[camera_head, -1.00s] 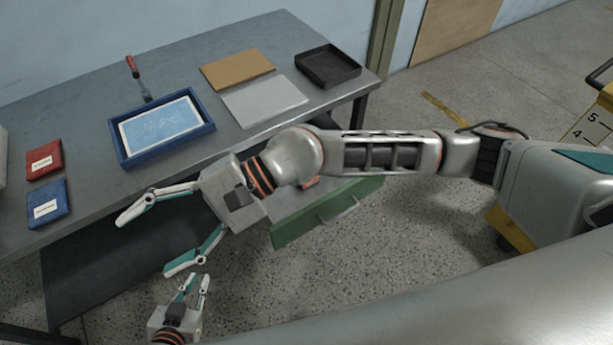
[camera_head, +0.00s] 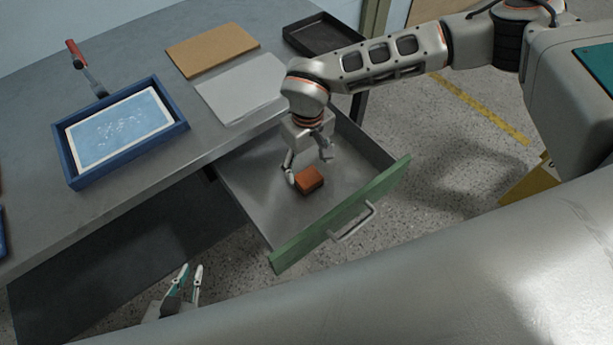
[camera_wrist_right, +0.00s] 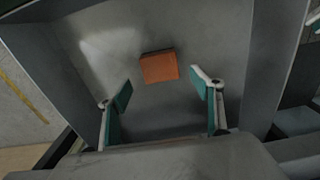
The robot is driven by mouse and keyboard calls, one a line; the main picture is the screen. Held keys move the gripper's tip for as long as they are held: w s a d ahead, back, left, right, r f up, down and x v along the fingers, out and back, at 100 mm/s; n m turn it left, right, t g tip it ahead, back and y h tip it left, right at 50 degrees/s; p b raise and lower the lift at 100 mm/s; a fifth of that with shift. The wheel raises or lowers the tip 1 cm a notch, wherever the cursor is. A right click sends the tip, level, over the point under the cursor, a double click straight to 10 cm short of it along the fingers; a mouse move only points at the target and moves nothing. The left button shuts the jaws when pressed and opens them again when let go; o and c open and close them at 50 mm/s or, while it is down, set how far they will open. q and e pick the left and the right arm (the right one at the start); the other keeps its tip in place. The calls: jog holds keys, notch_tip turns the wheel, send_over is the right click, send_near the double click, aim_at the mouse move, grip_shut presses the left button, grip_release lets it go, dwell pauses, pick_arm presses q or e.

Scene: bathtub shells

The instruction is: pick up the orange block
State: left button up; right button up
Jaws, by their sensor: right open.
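The orange block (camera_head: 309,179) lies on the floor of an open drawer (camera_head: 262,196) with a green front. My right gripper (camera_head: 309,170) points down into the drawer, beside the block. In the right wrist view the orange block (camera_wrist_right: 159,67) lies ahead of the right gripper (camera_wrist_right: 163,88), whose fingers are spread apart with nothing between them. The block is roughly between the lines of the two fingers, a little beyond their tips. My left gripper (camera_head: 185,284) is low in the head view, below the table edge, with its fingers apart and empty.
The drawer's green front (camera_head: 345,212) and side walls surround the block. On the table stand a blue tray with a blue sheet (camera_head: 120,133), a red-handled tool (camera_head: 82,62), a brown board (camera_head: 212,48), a grey sheet (camera_head: 240,90) and a black tray (camera_head: 322,36).

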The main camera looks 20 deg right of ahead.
aim_at(308, 177)
jog(key=f, duration=0.6)
jog(key=shift+s, duration=0.25)
jog(key=shift+c, duration=0.3)
jog(key=c, duration=1.2)
